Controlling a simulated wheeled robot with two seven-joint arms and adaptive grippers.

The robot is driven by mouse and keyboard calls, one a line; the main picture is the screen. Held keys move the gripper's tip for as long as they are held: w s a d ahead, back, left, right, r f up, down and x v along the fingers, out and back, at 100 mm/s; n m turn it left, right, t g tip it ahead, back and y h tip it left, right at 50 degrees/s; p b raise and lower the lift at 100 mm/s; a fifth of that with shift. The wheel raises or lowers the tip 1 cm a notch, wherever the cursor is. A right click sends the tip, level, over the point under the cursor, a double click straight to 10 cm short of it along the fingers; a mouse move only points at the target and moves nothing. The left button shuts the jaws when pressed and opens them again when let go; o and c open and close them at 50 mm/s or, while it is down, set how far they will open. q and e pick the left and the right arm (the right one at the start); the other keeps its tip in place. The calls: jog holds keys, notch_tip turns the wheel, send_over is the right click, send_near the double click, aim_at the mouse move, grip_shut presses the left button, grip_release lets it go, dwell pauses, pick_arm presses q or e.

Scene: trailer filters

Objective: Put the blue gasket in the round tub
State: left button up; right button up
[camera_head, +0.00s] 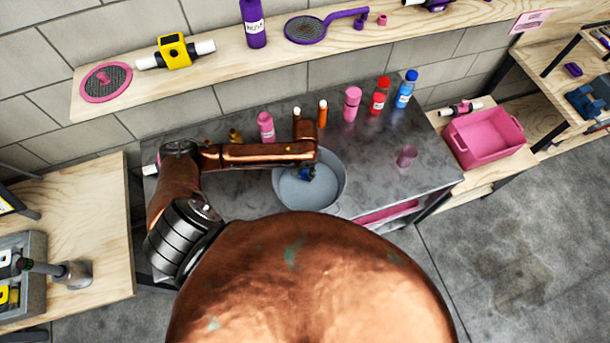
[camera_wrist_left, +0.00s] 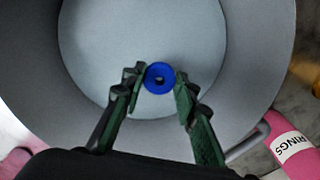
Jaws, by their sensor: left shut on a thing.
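In the left wrist view the pale floor and wall of the tub (camera_wrist_left: 265,40) surround the gasket. How high the gasket is above the tub floor I cannot tell. My right gripper is not in view.
A pink bottle (camera_head: 266,127) and an orange bottle (camera_head: 322,113) stand behind the tub. Pink, red and blue bottles stand at the bench's back right. A small pink cup (camera_head: 406,157) stands right of the tub. A pink bin (camera_head: 483,138) is farther right.

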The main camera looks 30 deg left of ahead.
aim_at(305, 174)
pick_arm(q)
jog(key=shift+w+a+f, duration=0.15)
jog(key=shift+f, duration=1.6)
jog(key=shift+f, duration=0.1)
jog(key=o, duration=0.8)
notch_tip(305, 174, up, 12)
jog(key=shift+r, duration=0.15)
